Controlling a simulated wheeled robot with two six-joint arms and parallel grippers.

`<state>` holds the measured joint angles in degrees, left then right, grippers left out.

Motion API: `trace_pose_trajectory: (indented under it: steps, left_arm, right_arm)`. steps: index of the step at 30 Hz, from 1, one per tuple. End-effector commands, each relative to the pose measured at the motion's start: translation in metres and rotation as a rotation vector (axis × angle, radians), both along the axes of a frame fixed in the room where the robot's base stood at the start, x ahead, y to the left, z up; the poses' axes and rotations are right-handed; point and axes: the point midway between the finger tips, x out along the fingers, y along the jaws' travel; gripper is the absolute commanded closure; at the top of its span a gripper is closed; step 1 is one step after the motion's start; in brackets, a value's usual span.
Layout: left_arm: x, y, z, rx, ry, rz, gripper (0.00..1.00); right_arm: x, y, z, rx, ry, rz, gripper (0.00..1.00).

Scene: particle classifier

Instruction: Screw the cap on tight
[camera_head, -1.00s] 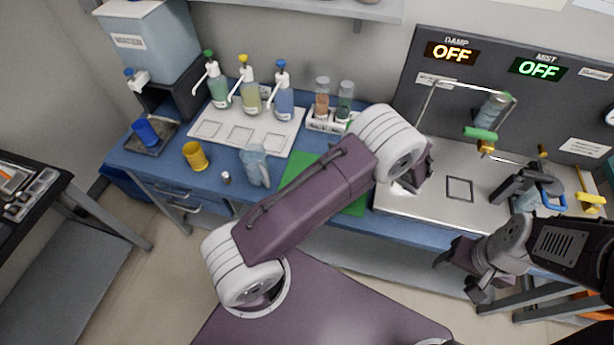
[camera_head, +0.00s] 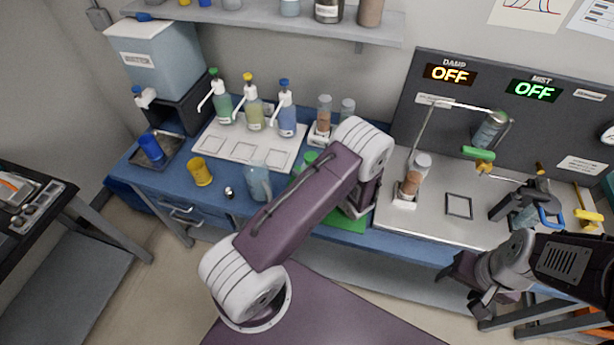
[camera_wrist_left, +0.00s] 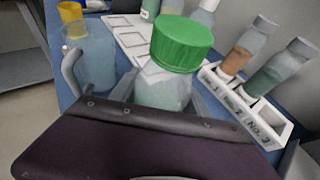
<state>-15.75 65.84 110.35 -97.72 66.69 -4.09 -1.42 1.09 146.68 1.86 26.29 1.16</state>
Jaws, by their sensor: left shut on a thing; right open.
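A clear bottle (camera_wrist_left: 163,88) with a pale green content stands close in front of the left wrist camera. A ribbed green cap (camera_wrist_left: 181,42) sits on its top; I cannot tell how tight it is. My left gripper (camera_wrist_left: 160,98) is shut on the bottle below the cap, with a finger at each side. In the head view the green cap (camera_head: 311,157) peeks out behind my left forearm, which hides the bottle body and fingertips. My right gripper (camera_head: 468,283) is open and empty in front of the bench, at the lower right.
A pitcher (camera_head: 257,182) and a yellow cup (camera_head: 199,171) stand left of the bottle. A white rack with vials (camera_head: 320,137) is behind it. Pump bottles (camera_head: 254,110) stand on a white tray. A brown vial (camera_head: 411,183) stands on the steel plate (camera_head: 432,231) to the right.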

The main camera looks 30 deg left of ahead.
Motion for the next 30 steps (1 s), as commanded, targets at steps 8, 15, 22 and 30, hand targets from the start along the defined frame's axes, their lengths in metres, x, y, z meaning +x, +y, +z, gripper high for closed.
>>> trace_pose_trajectory:
  steps: [8, 15, 22, 30]
  left_arm:
    - [0.000, 0.000, -0.032, 0.002, 0.002, -0.001, 1.00]
    - [0.000, 0.000, -0.039, 0.000, -0.002, -0.001, 1.00]
    - [0.000, 0.000, -0.044, 0.001, 0.000, 0.000, 1.00]
    - [0.000, 0.000, -0.043, 0.000, 0.000, 0.000, 0.24]
  right_arm:
    - [0.000, 0.000, 0.005, 0.000, 0.000, 0.000, 0.41]
    - [0.000, 0.000, 0.005, 0.000, 0.000, 0.000, 0.41]
    - [0.000, 0.000, 0.000, 0.000, 0.000, 0.000, 0.41]
    - [0.000, 0.000, 0.002, 0.000, 0.000, 0.000, 0.41]
